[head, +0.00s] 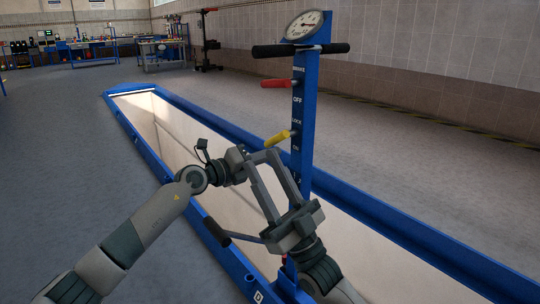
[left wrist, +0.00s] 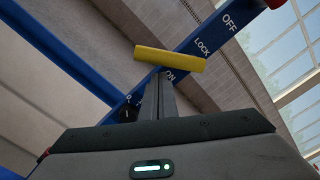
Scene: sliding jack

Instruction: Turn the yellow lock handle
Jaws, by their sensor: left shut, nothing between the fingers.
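The yellow lock handle (head: 278,138) sticks out to the left from the blue post, just below the LOCK label. In the left wrist view the yellow handle (left wrist: 170,59) lies across the post between LOCK and ON. My left gripper (head: 270,156) is shut and empty, just below the handle. In the left wrist view its closed fingertips (left wrist: 158,76) end at the handle's underside; whether they touch it I cannot tell. My right gripper (head: 260,165) comes up from below with its two long fingers apart, close by my left gripper, and looks empty.
The blue post (head: 304,110) carries a red handle (head: 277,84) higher up, a black crossbar (head: 335,48) and a gauge (head: 308,26). A blue-edged pit frame (head: 420,255) runs below. A black lever grip (head: 217,232) stands low left. Workbenches are far back.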

